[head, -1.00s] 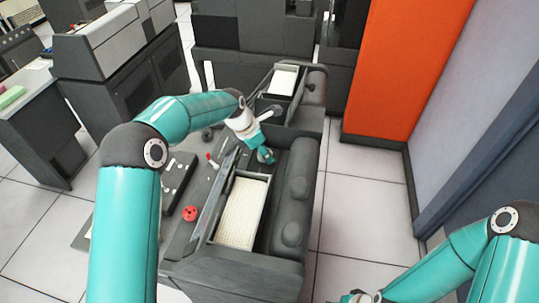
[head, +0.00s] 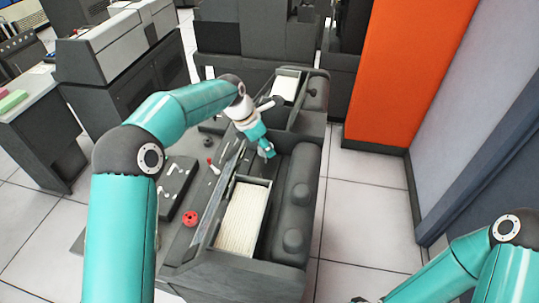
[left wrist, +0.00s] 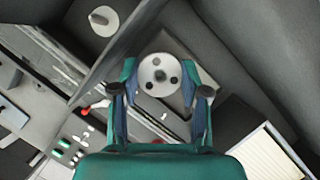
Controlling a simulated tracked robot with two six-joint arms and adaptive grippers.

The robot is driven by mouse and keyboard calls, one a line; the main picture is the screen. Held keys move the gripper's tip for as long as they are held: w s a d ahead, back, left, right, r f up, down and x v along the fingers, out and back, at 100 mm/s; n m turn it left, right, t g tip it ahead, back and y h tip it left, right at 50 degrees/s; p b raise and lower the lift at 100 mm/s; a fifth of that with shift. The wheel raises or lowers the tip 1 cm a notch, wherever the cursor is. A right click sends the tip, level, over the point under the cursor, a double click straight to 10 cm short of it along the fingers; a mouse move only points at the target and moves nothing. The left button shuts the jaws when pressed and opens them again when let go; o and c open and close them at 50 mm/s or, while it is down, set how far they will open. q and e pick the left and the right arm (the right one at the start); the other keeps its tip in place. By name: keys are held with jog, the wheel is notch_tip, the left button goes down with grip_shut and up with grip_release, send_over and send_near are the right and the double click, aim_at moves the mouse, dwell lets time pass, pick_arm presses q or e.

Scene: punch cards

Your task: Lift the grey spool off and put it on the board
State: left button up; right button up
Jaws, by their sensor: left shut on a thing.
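The grey spool (left wrist: 160,75), a pale round disc with dark holes around its centre, sits between the fingers of my left gripper (left wrist: 160,92) in the left wrist view. The fingers are shut on it from both sides. In the head view my left gripper (head: 267,151) is over the far part of the grey machine, by its dark rounded edge; the spool is hard to make out there. A dark board (head: 176,184) with small pale pieces lies on the machine's top, left of the gripper. My right gripper is cut off below the head view.
A red spool (head: 190,218) and a small dark round piece (head: 208,141) are on the machine top. An open tray of cards (head: 242,222) is in front of the gripper, another tray (head: 286,87) behind. An orange cabinet (head: 405,75) stands right.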

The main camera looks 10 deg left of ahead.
pick_arm(q)
notch_tip(320, 180, up, 19)
jog(key=p, duration=0.6)
jog(key=shift+r, duration=0.15)
dwell(0.5)
